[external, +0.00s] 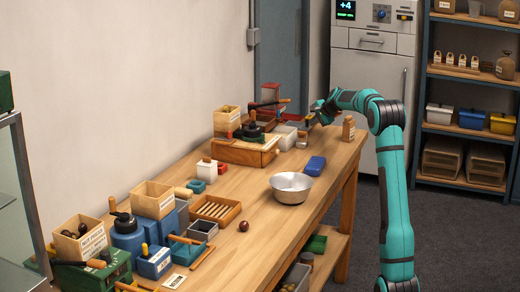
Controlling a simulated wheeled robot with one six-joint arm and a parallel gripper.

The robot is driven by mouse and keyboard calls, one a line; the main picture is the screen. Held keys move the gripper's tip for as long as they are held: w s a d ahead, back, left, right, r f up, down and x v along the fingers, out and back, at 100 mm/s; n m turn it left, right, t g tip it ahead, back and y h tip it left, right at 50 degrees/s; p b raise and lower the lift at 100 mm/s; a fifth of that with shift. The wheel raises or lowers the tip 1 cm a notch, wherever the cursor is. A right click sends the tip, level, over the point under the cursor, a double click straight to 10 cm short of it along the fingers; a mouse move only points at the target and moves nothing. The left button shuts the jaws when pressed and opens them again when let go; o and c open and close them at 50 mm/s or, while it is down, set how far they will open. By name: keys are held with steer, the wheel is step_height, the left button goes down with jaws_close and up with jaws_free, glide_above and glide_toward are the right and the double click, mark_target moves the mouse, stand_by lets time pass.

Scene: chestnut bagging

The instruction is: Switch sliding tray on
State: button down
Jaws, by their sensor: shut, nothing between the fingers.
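My teal arm reaches over the far end of the wooden bench (255,205). My gripper (311,119) is shut and empty there, small in the picture, above or beside small grey and white boxes (286,138). I cannot tell whether it touches anything. A wooden-framed unit (243,152) with a black top and handle stands just left of these boxes. A red-framed device (268,114) with a dark lever stands behind it. I cannot tell which of these is the sliding tray, and no switch for it is clear at this size.
A steel bowl (291,188), a blue block (315,166) and a brown bottle (348,128) stand on the bench's right side. A slatted wooden tray (214,209) and several boxes crowd the near left. Bare wood lies between the bowl and the near edge.

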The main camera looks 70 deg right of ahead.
steer(key=shift+w+f, duration=0.15)
glide_toward(287, 123)
steer(key=x, duration=0.5)
steer(key=shift+w+f, duration=0.15)
steer(key=shift+f, duration=0.05)
steer(key=shift+w+r, duration=0.1)
steer(key=shift+w, duration=0.1)
steer(key=shift+a+r, duration=0.1)
steer(key=v, duration=1)
